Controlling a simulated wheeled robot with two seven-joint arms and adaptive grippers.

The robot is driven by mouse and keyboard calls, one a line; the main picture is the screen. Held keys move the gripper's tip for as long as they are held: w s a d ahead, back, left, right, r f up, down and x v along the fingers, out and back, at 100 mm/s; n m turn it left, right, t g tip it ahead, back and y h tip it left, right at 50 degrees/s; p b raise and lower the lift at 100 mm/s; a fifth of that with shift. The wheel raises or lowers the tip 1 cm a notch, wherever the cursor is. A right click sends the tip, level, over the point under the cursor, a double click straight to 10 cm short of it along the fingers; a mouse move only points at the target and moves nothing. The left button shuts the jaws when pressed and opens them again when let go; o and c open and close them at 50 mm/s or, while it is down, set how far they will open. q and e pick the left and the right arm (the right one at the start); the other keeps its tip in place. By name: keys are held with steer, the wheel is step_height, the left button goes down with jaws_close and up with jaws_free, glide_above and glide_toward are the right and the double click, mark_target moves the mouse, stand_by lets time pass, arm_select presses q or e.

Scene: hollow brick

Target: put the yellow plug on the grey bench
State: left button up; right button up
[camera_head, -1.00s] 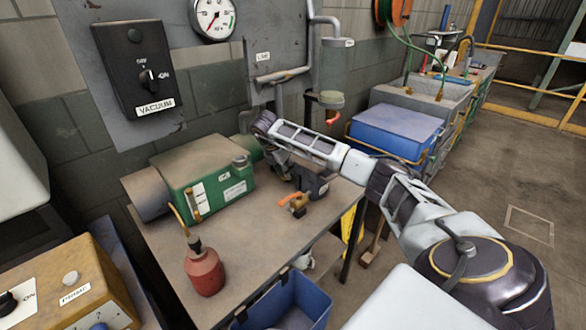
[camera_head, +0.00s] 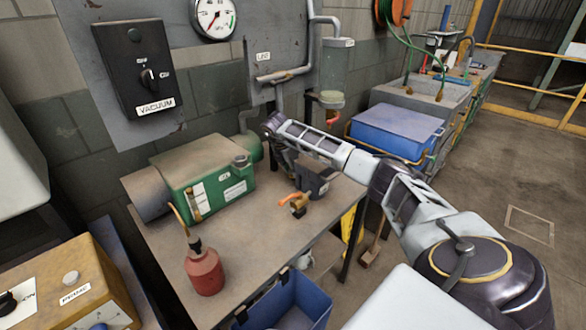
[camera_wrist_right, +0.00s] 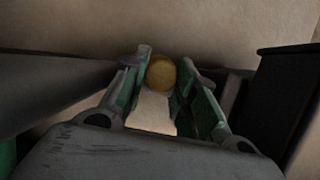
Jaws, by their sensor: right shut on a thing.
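The yellow plug (camera_wrist_right: 161,73) is a round, dull yellow piece held between the fingertips of my right gripper (camera_wrist_right: 160,78) in the right wrist view. The fingers are shut on it. In the head view my right arm reaches over the back of the grey bench (camera_head: 245,250), and the right gripper (camera_head: 284,157) points down behind the green pump's right end. The plug is hidden there by the arm. I cannot tell how far the plug is from the bench top. My left gripper is not in view.
A green pump (camera_head: 205,172), a red oil can (camera_head: 204,270) and a dark box (camera_head: 313,178) with an orange-handled valve (camera_head: 297,203) stand on the bench. Pipes rise behind. A blue bin (camera_head: 290,300) sits at the front edge. The bench's front middle is clear.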

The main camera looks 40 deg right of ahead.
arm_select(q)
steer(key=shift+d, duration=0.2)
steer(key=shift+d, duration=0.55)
arm_select(e)
steer(key=o, duration=0.7)
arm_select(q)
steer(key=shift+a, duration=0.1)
arm_select(e)
steer(key=shift+a+r, duration=0.2)
steer(key=shift+r, duration=0.35)
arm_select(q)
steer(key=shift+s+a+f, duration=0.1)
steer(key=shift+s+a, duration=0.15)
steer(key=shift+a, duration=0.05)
arm_select(e)
steer(key=v, duration=0.6)
steer(key=shift+a+r, duration=0.15)
steer(key=shift+r, duration=0.05)
